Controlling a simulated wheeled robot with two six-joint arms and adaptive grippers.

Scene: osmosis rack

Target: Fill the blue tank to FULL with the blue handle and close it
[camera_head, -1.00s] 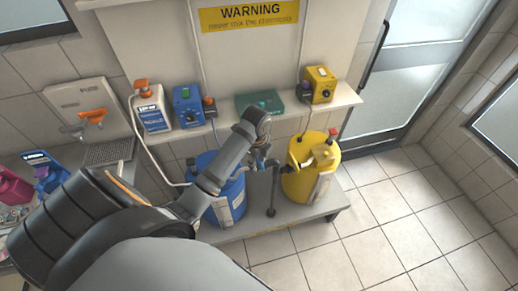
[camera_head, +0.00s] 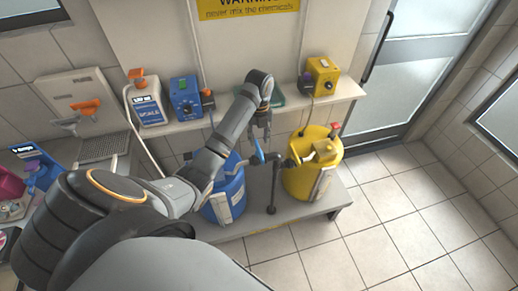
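The blue tank (camera_head: 232,192) stands on the low bench, partly hidden behind my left arm. A pale label is on its front. The blue handle (camera_head: 258,152) is on the dark pipework just right of the tank's top. My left gripper (camera_head: 262,136) points down just above the blue handle, its fingers close to it. I cannot tell whether they touch it, or how far apart they are. The fill level of the tank is not readable. My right gripper is out of view.
The yellow tank (camera_head: 298,184) stands right of the pipe stand (camera_head: 272,195). Above, a shelf (camera_head: 225,118) holds a blue pump (camera_head: 184,100), a yellow pump (camera_head: 321,78), a white box (camera_head: 145,108) and a green item partly behind my arm. Open tiled floor lies right.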

